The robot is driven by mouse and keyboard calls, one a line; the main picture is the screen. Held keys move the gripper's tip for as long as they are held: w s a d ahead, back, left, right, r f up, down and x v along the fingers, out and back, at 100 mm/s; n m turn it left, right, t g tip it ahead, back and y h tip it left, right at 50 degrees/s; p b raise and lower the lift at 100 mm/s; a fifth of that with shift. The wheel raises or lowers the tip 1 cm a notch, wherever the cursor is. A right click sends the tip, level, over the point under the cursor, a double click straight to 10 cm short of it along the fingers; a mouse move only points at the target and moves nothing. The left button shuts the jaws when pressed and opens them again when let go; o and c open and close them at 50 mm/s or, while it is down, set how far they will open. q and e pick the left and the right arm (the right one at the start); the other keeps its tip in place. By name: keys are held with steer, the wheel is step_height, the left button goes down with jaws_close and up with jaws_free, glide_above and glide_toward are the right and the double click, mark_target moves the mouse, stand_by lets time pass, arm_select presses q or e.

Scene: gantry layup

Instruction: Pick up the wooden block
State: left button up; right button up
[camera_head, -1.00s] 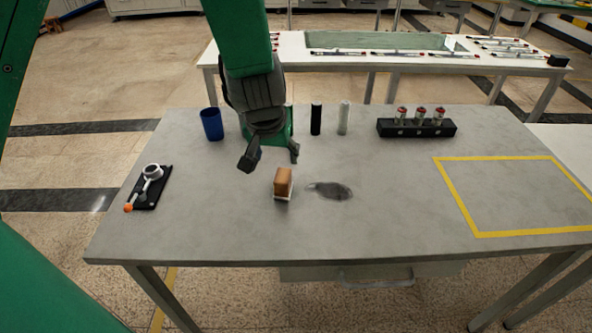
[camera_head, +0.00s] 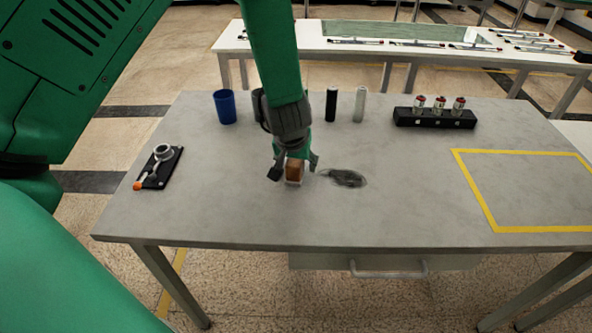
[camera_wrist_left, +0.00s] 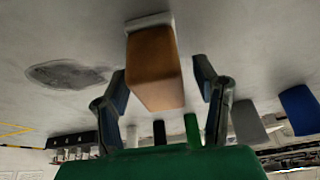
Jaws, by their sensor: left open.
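The wooden block (camera_head: 295,170) is brown and stands on a small pale base on the grey table, left of a dark stain. My left gripper (camera_head: 294,172) is above it, with one finger on each side of the block. In the left wrist view the block (camera_wrist_left: 155,68) sits between the two open fingers of the left gripper (camera_wrist_left: 163,78), with visible gaps beside it. Part of the block's top is hidden by the gripper in the head view. My right gripper is not in view.
A blue cup (camera_head: 225,107), a black cylinder (camera_head: 331,104) and a pale cylinder (camera_head: 360,104) stand behind. A black rack (camera_head: 434,118) is at the back right. A black fixture (camera_head: 158,168) lies left. The yellow-taped area (camera_head: 528,190) is empty.

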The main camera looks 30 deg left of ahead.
arm_select(q)
steer(key=shift+w+a+f, duration=0.1)
steer(key=shift+w+f, duration=0.05)
steer(key=shift+f, duration=0.25)
steer(key=shift+r, duration=0.1)
steer(key=shift+c, duration=0.8)
jaws_close()
step_height(320, 180, up, 10)
steer(key=shift+p, duration=1.2)
